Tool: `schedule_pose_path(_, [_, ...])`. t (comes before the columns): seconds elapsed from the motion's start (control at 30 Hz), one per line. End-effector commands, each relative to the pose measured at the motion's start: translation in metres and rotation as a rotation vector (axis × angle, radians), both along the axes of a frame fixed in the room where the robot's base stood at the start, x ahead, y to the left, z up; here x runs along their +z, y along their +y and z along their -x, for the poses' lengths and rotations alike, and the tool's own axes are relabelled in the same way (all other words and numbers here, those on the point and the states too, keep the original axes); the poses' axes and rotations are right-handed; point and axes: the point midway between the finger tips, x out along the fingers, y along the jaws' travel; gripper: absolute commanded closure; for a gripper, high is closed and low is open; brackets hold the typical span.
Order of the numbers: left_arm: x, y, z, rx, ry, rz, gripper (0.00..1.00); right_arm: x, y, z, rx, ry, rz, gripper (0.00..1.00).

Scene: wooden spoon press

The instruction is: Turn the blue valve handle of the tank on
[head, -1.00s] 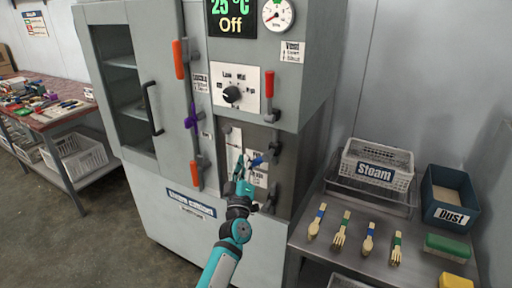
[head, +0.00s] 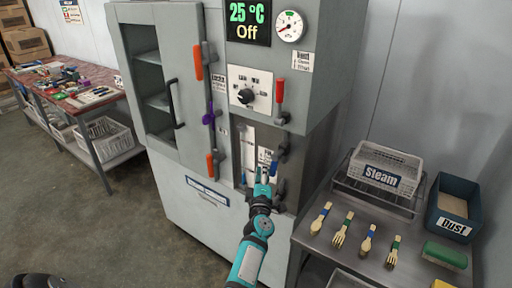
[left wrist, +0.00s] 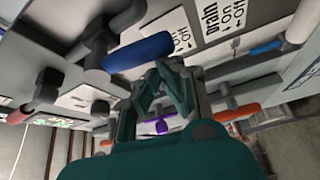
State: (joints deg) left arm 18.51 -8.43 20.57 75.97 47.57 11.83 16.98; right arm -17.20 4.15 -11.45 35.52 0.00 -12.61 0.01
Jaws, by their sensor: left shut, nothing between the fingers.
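The blue valve handle (left wrist: 138,52) shows in the left wrist view as a thick blue grip on a grey stem, just left of my left fingertips (left wrist: 172,78). I cannot tell whether they touch it. In the head view my left gripper (head: 262,176) is at the lower front panel of the grey tank cabinet (head: 240,228), and it largely hides the blue handle there. The left fingers are shut with nothing between them. My right gripper is not in view.
A red handle (head: 280,92), a purple handle (head: 208,118) and orange handles (head: 198,62) stick out around the panel. A black knob (head: 246,96) sits above. At right a metal table (head: 335,258) bears a Steam basket (head: 385,168), a Dust bin (head: 455,205) and wooden cutlery.

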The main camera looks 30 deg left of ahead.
Motion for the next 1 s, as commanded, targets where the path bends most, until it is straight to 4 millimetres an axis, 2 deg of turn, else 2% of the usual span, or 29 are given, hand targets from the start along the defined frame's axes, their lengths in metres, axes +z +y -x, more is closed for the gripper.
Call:
schedule_pose_path(0.57, [-0.0017,-0.0039,0.0001,-0.001,0.001,-0.002,1.00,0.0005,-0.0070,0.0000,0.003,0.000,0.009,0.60])
schedule_pose_path(1.0, [-0.0009,0.0010,-0.0020,-0.002,0.001,-0.002,1.00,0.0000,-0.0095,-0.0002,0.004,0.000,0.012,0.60])
